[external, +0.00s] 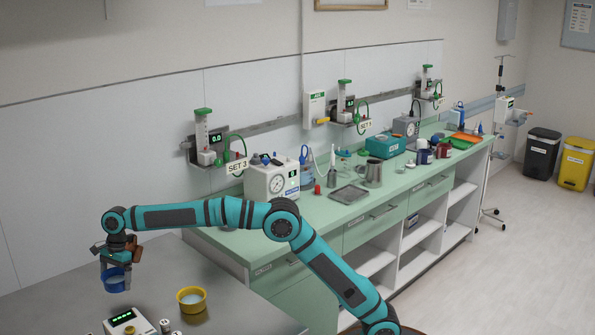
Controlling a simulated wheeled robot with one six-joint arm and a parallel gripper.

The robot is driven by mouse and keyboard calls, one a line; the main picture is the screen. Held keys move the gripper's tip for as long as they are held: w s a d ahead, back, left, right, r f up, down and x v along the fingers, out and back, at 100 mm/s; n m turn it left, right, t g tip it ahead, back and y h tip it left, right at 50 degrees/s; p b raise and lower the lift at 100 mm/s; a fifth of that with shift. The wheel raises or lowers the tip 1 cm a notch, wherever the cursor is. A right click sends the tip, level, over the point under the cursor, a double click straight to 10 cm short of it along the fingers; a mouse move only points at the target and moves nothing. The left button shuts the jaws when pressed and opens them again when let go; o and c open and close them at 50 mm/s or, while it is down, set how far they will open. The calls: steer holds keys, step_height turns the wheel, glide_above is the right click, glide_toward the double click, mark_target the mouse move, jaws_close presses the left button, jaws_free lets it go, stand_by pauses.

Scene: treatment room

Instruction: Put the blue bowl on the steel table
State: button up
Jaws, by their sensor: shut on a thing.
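The blue bowl (115,284) is at the lower left, with something pale inside it. My gripper (116,270) points down and is shut on the bowl, its fingers at the rim. The bowl is over the left part of the steel table (250,318). I cannot tell whether its base touches the table top or is a little above it.
A yellow bowl (191,298) is on the steel table to the right. A white device with a green display (130,321) and small jars (165,326) are at the front edge of the picture. The green counter (300,225) behind holds much equipment. The table's right part is clear.

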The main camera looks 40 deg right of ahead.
mark_target(121, 299)
steer(key=shift+f, duration=2.65)
steer(key=shift+f, duration=0.15)
steer(key=o, duration=0.7)
steer(key=v, duration=1.2)
